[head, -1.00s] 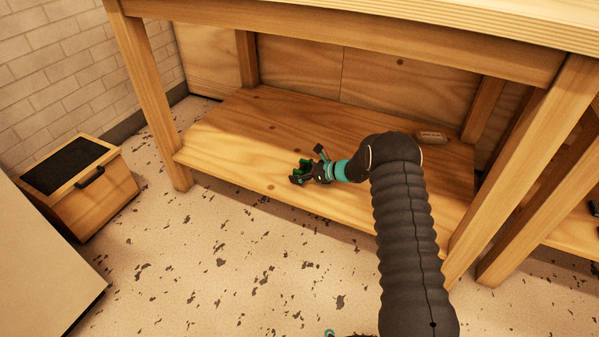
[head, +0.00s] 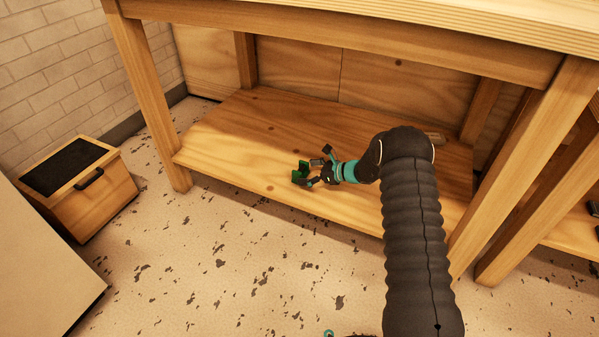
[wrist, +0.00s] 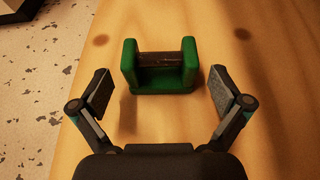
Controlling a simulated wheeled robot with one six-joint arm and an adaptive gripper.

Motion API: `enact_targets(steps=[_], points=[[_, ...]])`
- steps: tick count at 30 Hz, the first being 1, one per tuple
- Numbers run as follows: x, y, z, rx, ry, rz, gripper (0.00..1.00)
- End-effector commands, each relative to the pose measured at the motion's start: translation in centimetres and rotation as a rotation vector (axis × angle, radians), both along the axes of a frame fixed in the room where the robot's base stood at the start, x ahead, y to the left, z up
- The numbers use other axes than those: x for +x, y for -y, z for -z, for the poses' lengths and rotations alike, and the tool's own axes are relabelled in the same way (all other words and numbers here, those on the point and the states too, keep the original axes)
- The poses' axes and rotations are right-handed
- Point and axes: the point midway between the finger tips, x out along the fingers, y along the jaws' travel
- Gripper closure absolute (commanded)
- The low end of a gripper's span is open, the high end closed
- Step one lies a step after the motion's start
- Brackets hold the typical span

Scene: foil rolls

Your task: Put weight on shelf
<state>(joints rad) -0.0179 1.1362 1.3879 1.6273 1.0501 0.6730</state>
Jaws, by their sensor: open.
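A green U-shaped block (wrist: 160,86) with a dark bar between its two uprights sits on the wooden shelf (wrist: 260,130); I take it to be the weight. In the head view the green weight (head: 301,172) stands on the lower shelf (head: 230,140) under the table, near its front edge. My gripper (wrist: 160,92) is open, its two fingers apart on either side and short of the weight, with a gap to it. In the head view my gripper (head: 315,168) is just right of the weight, low over the shelf.
Table legs (head: 150,95) bound the shelf opening, and the tabletop (head: 400,25) hangs above. A wooden box with black top (head: 65,166) stands on the floor at left. The shelf's left part is clear.

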Motion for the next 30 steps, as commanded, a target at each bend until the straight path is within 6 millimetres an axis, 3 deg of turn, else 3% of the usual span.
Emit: enact_targets(steps=[3,10,16,23,26,30], points=[[-0.7,2.4,-1.2,0.000,0.001,0.004,0.00],[-2.0,5.8,-2.5,0.000,0.000,0.003,0.00],[-2.5,7.1,-3.1,0.001,0.000,0.001,0.00],[-2.7,7.3,-3.7,-0.007,0.009,-0.009,0.00],[-3.3,7.1,-5.6,-0.038,0.042,-0.044,0.00],[-5.4,6.8,-10.5,-0.129,0.130,-0.143,0.00]])
